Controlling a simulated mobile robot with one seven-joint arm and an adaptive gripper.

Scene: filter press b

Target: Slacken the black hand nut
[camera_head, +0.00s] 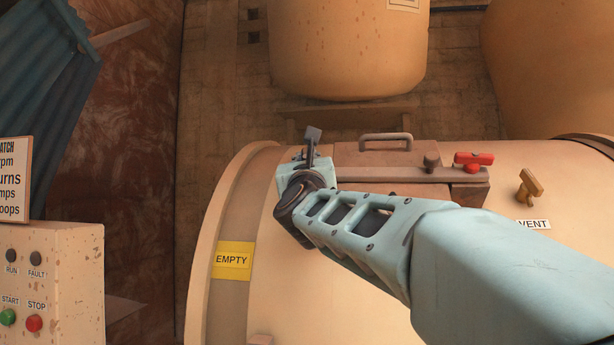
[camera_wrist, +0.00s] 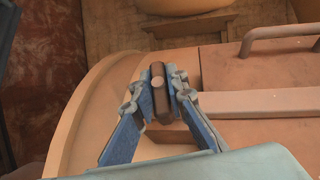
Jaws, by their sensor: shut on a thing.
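The black hand nut (camera_wrist: 161,103) is an upright dark bar with a pale round stud end at its middle, at the left end of the hatch's clamp bar. My gripper (camera_wrist: 161,91) is shut on it, one blue finger on each side. In the head view my gripper (camera_head: 312,148) is at the left end of the hatch, and the nut is mostly hidden there. I cannot tell how far it is threaded on.
The hatch lid (camera_head: 360,154) with its handle (camera_head: 386,136) is right of my gripper. A dark knob (camera_head: 431,162), a red handle (camera_head: 474,160) and a brass vent valve (camera_head: 530,187) stand farther right. A control box (camera_head: 60,275) stands at lower left.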

